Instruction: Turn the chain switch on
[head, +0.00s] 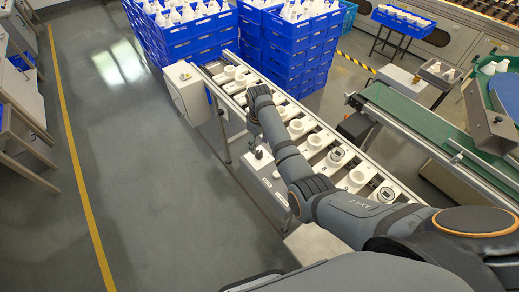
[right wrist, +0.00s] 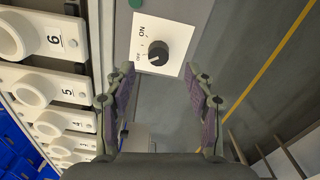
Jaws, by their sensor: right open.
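The chain switch is a black rotary knob (right wrist: 158,53) on a white plate (right wrist: 178,30) in the right wrist view. The plate is marked ON near its edge, with a second small label too small to read. The knob's white pointer mark is hard to read against the labels. My right gripper (right wrist: 159,72) is open, its two fingers spread apart on either side below the knob, with nothing between them. In the head view my right gripper (head: 254,138) hangs over the white control box (head: 268,182) beside the rack. My left gripper is not in view.
A rack rail (head: 315,118) carries a row of numbered white sockets, such as number 5 (right wrist: 45,88). A green button (right wrist: 136,3) is near the knob plate. Blue crates (head: 295,50) stand behind the rack. The floor (head: 130,150) to the left is clear.

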